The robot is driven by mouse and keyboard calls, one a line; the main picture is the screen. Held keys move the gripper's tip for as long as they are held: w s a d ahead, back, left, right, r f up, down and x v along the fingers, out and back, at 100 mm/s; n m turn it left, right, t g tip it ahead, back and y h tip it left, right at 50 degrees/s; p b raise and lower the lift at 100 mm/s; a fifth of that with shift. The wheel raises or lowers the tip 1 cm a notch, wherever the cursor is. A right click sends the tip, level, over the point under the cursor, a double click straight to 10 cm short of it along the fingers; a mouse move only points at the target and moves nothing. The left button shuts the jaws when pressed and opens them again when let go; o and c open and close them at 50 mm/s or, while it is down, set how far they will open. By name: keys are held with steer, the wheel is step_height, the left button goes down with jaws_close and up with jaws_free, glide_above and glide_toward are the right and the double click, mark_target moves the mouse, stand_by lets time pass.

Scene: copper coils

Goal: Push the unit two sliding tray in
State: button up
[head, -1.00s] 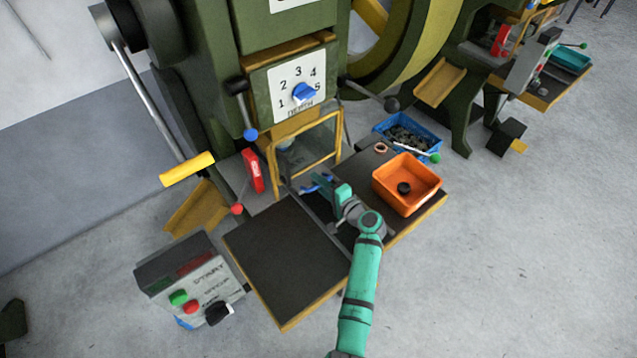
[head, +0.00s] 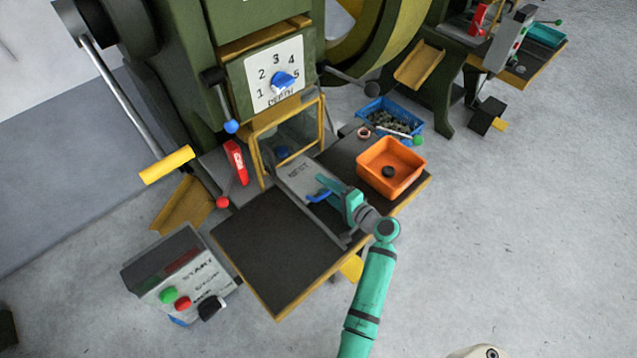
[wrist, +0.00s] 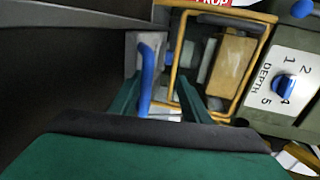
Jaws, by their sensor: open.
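The sliding tray (head: 300,178) is a flat grey plate with dark lettering. It lies in the slot between two dark table tops and sticks out in front of the yellow-framed guard (head: 322,122). Its blue handle (head: 319,197) stands at the near part of the plate. My gripper (head: 335,189) is open at this handle. In the wrist view the blue handle (wrist: 147,72) shows between the teal fingers of my gripper (wrist: 158,80), closer to the left finger. Whether a finger touches it I cannot tell. The yellow guard (wrist: 180,50) is ahead of the fingers.
An orange bin (head: 410,178) with a dark piece and a copper ring (head: 363,133) are on the right table top. A blue bin (head: 408,117) is behind. The control box (head: 185,285) stands at the left. The left table top (head: 275,250) is clear.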

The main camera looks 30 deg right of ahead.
steer(key=shift+a+r, duration=0.1)
steer(key=shift+r, duration=0.4)
steer(key=shift+f, duration=0.15)
steer(key=shift+v, duration=1.25)
steer(key=o, duration=0.9)
steer(key=shift+v, duration=5.05)
